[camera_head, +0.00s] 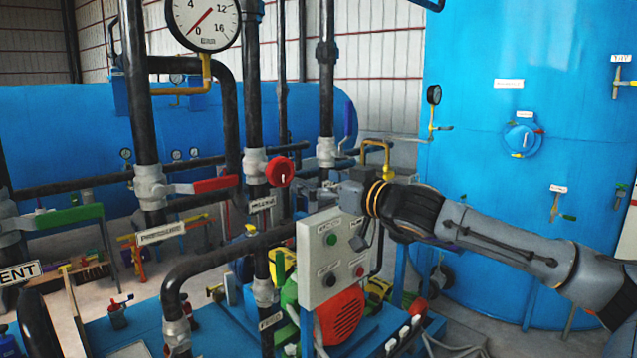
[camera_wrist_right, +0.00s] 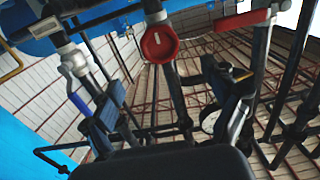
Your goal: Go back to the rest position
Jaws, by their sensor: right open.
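My right arm comes in from the right in the head view. My left gripper is in neither view.
The control box (camera_head: 331,262) with buttons stands just below the right gripper. Black pipes with a red lever (camera_head: 215,184) and a green lever (camera_head: 68,216) fill the left. A large blue tank (camera_head: 470,190) stands behind my right arm.

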